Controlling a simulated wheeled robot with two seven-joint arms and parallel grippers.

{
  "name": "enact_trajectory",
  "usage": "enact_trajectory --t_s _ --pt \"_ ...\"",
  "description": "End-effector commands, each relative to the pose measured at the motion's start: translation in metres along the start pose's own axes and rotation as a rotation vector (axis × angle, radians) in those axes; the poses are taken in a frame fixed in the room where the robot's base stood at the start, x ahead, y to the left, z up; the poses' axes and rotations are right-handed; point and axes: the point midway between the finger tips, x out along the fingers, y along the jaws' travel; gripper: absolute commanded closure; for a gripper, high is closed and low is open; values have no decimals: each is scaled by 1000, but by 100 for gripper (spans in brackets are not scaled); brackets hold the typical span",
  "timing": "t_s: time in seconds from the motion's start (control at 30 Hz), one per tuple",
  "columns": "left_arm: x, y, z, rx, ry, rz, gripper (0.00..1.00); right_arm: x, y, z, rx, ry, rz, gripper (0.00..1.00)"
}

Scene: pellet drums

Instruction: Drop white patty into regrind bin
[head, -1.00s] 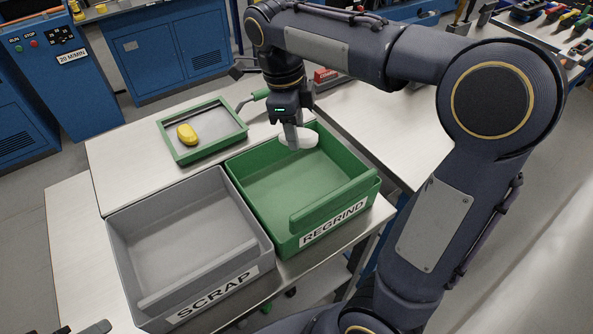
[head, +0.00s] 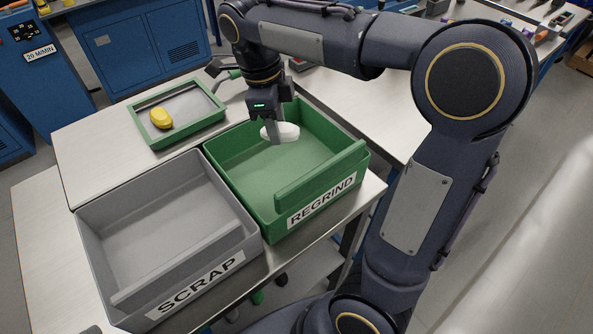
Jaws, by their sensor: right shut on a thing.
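The white patty (head: 288,132) is a pale oval lump held in my right gripper (head: 276,136). My right gripper points down and is shut on it, over the back part of the green bin labelled REGRIND (head: 322,200). The patty appears to be above the bin floor, apart from the walls; its exact height is hard to tell. The visible bin floor is bare. My left gripper does not show clearly in the view.
A grey bin labelled SCRAP (head: 203,281) stands left of the green bin, empty. Behind it a green-rimmed tray (head: 213,127) holds a yellow patty (head: 161,118). The white table (head: 85,165) has free room at left.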

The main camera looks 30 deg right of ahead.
Motion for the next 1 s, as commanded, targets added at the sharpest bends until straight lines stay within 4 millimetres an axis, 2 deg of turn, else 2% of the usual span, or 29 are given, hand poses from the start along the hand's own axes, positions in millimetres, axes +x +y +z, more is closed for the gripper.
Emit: enact_trajectory --t_s 0.03,0.2,0.47,0.57,0.8,1.0 --pt "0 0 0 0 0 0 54 0 0 0 0 0 0 59" --pt "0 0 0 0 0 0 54 0 0 0 0 0 0 37" --pt "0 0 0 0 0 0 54 -1 0 0 0 0 0 37" --pt "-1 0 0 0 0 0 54 -8 0 0 -1 -1 -1 37" --pt "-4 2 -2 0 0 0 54 -48 0 1 0 -3 -2 37" --pt "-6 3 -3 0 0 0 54 -73 0 0 -1 -1 -1 37"
